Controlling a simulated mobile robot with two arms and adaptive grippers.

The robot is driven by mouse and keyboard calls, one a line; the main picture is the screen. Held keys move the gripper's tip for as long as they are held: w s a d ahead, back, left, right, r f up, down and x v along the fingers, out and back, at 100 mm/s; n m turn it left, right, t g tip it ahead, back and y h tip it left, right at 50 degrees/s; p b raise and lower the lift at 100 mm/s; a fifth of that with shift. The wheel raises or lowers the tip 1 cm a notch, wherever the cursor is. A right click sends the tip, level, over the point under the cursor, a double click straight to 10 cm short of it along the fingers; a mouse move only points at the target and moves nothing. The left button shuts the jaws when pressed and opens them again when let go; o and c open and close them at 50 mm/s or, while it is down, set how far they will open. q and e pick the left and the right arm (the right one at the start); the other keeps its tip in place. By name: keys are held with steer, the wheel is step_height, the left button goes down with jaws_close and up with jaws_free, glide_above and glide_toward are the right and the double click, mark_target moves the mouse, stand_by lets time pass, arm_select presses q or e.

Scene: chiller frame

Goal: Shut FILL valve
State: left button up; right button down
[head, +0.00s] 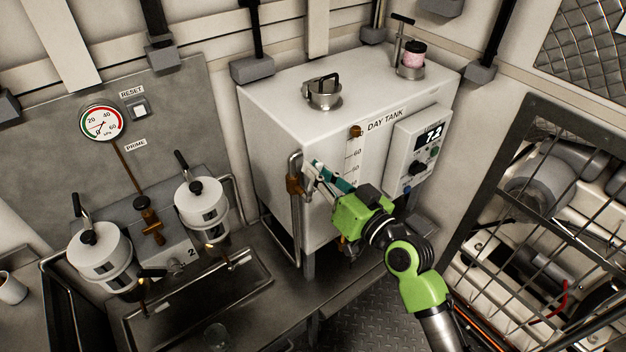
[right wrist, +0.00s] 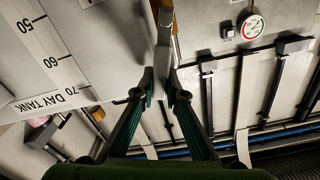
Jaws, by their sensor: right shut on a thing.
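A brass valve (head: 294,185) sits on the upright pipe at the left front corner of the white day tank (head: 270,130). No FILL label is readable on it. My right gripper (head: 309,172) reaches in from the lower right, its fingertips close beside the valve. In the right wrist view, my right gripper (right wrist: 164,88) is closed around a narrow grey handle (right wrist: 163,60), with a brass part (right wrist: 176,30) just beyond it. The fingers hide part of the handle in the head view. My left gripper is not in view.
A control box (head: 416,152) reading 7.2 is on the tank's front, right of the gauge strip. Two white filter canisters (head: 201,203) (head: 99,257) stand left over a metal tray. A black cage (head: 545,215) with machinery is at right.

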steer(key=shift+w+d+f+m, duration=0.2)
steer(key=shift+d+m, duration=0.1)
steer(key=shift+m, duration=0.3)
steer(key=shift+w+d+f+m, duration=0.35)
steer(key=shift+d+m, duration=0.1)
steer(key=shift+m, duration=0.45)
step_height(320, 180, down, 6)
steer(key=w+d+m+b, duration=0.1)
steer(key=d+m+b, duration=0.1)
steer(key=m, duration=1)
steer(key=shift+w+d+f+b, duration=0.2)
steer(key=shift+w+d+b, duration=0.15)
steer(key=shift+b, duration=0.2)
steer(key=shift+a+f, duration=0.1)
steer(key=shift+f, duration=0.2)
steer(key=c, duration=2)
jaws_free()
steer(key=shift+r, duration=0.1)
